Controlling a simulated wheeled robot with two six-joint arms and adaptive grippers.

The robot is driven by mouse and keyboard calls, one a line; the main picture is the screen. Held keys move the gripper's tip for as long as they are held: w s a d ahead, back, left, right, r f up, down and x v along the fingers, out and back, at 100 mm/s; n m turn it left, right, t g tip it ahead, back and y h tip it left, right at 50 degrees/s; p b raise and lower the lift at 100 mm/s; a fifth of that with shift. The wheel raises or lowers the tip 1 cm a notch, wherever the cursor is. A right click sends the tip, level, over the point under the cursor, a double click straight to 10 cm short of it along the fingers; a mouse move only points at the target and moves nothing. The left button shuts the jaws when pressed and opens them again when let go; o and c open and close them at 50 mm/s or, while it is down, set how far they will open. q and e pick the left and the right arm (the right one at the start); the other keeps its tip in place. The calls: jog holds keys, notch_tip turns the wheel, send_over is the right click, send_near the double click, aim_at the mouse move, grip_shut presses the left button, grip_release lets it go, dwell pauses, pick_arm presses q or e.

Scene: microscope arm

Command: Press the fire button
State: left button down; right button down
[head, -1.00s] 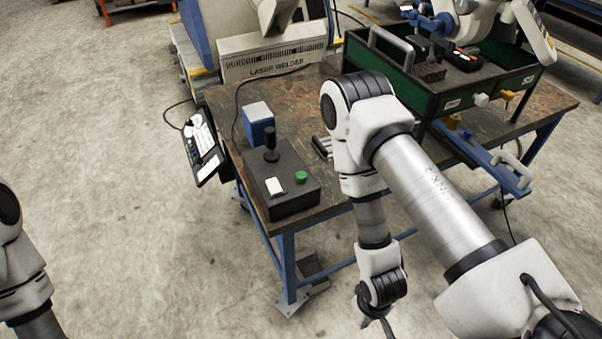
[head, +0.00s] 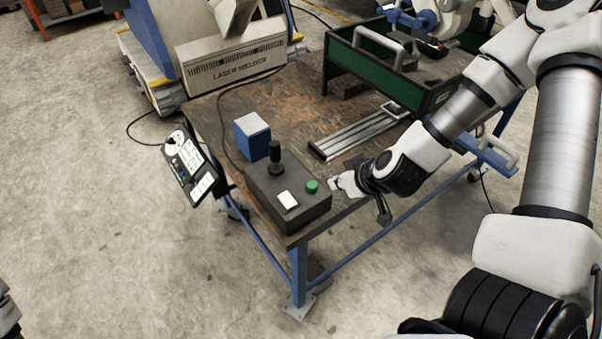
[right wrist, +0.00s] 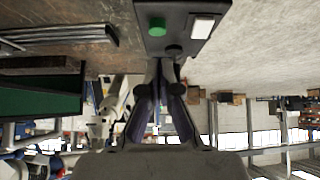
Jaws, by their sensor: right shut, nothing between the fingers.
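A dark control box (head: 290,210) sits on the near corner of the table, with a round green button (head: 311,187), a white square button (head: 288,200) and a black joystick (head: 275,155) on top. No label marks either button as fire. My right gripper (head: 336,184) is shut and empty, just right of the box on the green button's side. In the right wrist view, the shut fingertips (right wrist: 160,72) point towards the box, with the green button (right wrist: 157,26) and white button (right wrist: 202,27) beyond them. Contact with the box cannot be told.
A blue and white block (head: 252,137) stands behind the joystick. A metal rail fixture (head: 357,134) lies behind my right wrist. A green-sided tray (head: 372,79) stands further back. A tilted control panel (head: 195,168) hangs at the table's left edge.

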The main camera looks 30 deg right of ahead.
notch_tip(320, 180, up, 2)
jog(key=w+r, duration=0.1)
jog(key=t+b, duration=0.1)
jog(key=b, duration=0.8)
send_over(310, 182)
jog(key=s, duration=0.3)
jog(key=f, duration=0.7)
jog(key=shift+w+d+f, duration=0.1)
jog(key=shift+w+f, duration=0.1)
jog(key=shift+w, duration=0.05)
notch_tip(310, 182, down, 3)
jog(key=shift+r, duration=0.2)
jog(key=shift+f, duration=0.55)
